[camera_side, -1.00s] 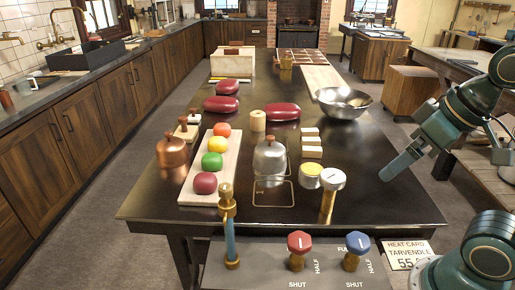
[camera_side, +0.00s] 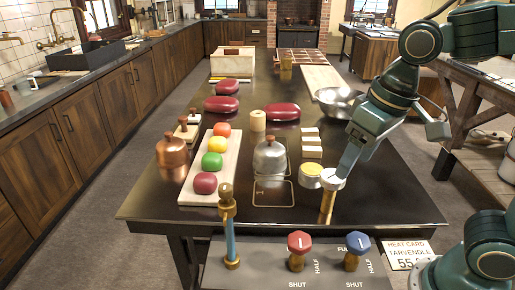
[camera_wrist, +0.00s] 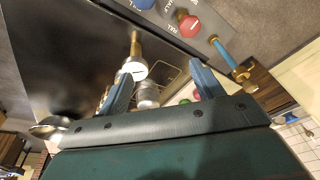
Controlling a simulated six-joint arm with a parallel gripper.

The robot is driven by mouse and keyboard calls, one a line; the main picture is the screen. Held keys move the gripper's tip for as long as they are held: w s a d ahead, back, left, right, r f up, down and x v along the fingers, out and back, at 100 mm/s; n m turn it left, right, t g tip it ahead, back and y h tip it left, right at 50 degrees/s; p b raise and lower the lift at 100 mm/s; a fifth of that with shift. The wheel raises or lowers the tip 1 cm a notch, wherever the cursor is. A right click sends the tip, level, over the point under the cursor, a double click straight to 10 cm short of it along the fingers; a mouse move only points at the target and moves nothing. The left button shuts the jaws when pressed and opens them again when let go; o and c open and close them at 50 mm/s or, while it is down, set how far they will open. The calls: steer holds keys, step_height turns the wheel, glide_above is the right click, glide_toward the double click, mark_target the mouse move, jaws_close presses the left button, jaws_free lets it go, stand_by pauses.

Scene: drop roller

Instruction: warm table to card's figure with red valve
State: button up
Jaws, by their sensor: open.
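The red valve (camera_side: 299,242) stands on the grey panel at the table's front, with SHUT and HALF lettered around it and a pale mark on its knob. It also shows in the wrist view (camera_wrist: 188,25). The heat card (camera_side: 407,254) reads "TARVENDLE" and 55, with its lower right partly hidden by my arm. A white-topped dial (camera_side: 333,178) stands on a brass post; its reading is too small to tell. My gripper (camera_side: 344,172) is open, beside or above this dial; contact cannot be told. In the wrist view my gripper (camera_wrist: 162,80) has its fingers apart, with nothing between.
A blue valve (camera_side: 357,243) stands right of the red one, and a blue pipe with brass fittings (camera_side: 230,230) left of it. The dark table (camera_side: 390,200) holds a metal cloche (camera_side: 270,157), a yellow-topped tin (camera_side: 311,172), a bowl (camera_side: 332,101) and a board of colored balls (camera_side: 190,190).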

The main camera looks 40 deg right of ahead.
mark_target(300, 239)
steer(key=w+a+f+g, duration=0.2)
steer(key=w+a+f, duration=0.1)
steer(key=a, duration=0.5)
steer(key=shift+w+a+f+g+h, duration=0.2)
steer(key=shift+w+g+h, duration=0.15)
steer(key=shift+w, duration=0.2)
step_height(300, 239, down, 14)
steer(key=shift+r, duration=0.15)
stand_by(0.3)
steer(key=c, duration=1)
